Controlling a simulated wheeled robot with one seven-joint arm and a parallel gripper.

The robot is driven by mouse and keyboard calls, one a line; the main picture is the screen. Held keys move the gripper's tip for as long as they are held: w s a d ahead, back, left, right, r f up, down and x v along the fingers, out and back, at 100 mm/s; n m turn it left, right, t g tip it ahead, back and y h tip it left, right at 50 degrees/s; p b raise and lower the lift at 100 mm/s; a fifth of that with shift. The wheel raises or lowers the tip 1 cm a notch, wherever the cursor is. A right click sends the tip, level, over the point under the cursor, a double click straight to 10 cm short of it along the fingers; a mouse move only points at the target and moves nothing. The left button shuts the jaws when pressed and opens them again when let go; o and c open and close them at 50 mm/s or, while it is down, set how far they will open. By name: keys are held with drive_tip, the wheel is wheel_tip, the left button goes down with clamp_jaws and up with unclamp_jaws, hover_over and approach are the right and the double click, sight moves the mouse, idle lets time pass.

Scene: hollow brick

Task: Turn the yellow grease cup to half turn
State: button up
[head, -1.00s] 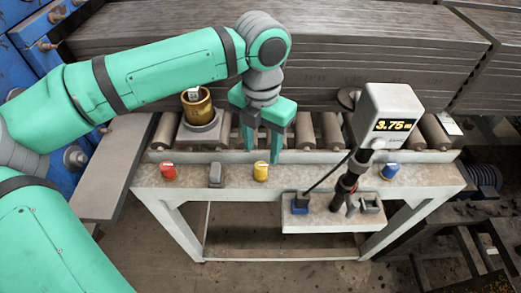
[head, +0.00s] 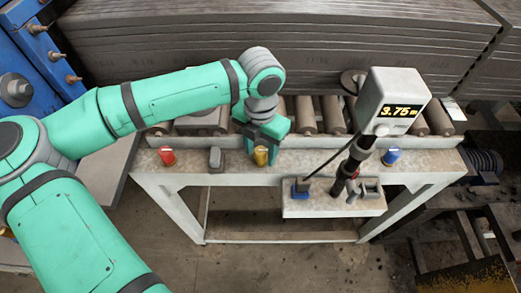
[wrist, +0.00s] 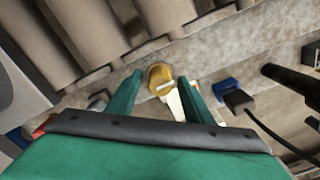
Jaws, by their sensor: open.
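The yellow grease cup (head: 261,156) sits on the front rail of the roller table, in a row with a red cup (head: 167,156), a grey cup (head: 215,158) and a blue cup (head: 392,156). In the wrist view the yellow cup (wrist: 161,76) shows a white pointer bar on its face and lies between and beyond the fingertips. My gripper (wrist: 162,84) is open, with one green finger on each side of the cup. In the head view my gripper (head: 262,150) is at the cup and partly covers it. Contact cannot be told.
A grey post with a display reading about 3.75 (head: 403,115) stands to the right, with a black cable to a blue-based block (head: 300,188) on a low shelf. Rollers (head: 304,115) lie behind the rail. Stacked grey slabs (head: 300,50) fill the back.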

drive_tip(key=shift+f, duration=0.1)
drive_tip(key=c, duration=1.1)
drive_tip(key=shift+o, duration=0.2)
